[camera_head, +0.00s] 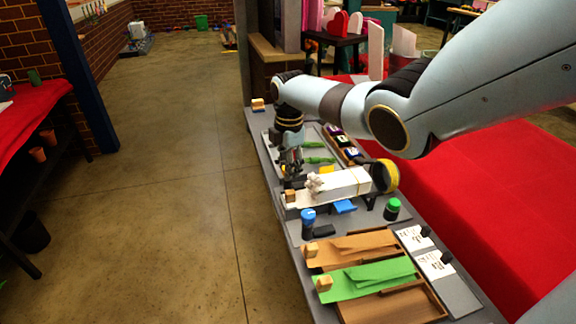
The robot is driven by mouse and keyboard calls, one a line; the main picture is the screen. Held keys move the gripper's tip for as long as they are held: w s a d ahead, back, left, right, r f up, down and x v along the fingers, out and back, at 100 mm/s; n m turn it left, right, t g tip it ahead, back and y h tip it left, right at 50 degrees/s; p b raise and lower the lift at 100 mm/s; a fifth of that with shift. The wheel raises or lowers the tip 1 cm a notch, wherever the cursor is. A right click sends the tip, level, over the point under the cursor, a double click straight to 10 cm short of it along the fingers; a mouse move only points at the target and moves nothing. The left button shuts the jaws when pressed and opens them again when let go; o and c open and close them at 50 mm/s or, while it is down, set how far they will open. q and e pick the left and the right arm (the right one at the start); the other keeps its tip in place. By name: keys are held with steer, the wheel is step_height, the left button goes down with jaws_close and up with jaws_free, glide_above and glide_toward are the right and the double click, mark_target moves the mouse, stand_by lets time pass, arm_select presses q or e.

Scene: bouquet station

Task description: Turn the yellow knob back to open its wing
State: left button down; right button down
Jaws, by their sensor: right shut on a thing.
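My right gripper (291,168) points down at the left edge of the grey bench, just beyond the white flower wrap. It is shut at the place of the yellow knob, which its fingers and the wrist hide. A small yellow flap (326,169), likely the yellow wing, shows at the far side of the wrap. A blue-topped knob (308,221) and a blue flap (344,207) are on the near side. My left gripper is out of view.
A yellow-rimmed roll (386,176) stands at the wrap's right end, and a green-capped jar (392,209) is nearby. Brown (350,248) and green (365,281) folded sheets lie nearer. A grey tray (322,146) with green stems lies beyond.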

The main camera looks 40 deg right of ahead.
steer(key=shift+n, duration=1.2)
steer(key=c, duration=1)
jaws_free()
steer(key=r, duration=1.2)
steer(key=shift+s, duration=0.25)
steer(key=shift+a, duration=0.1)
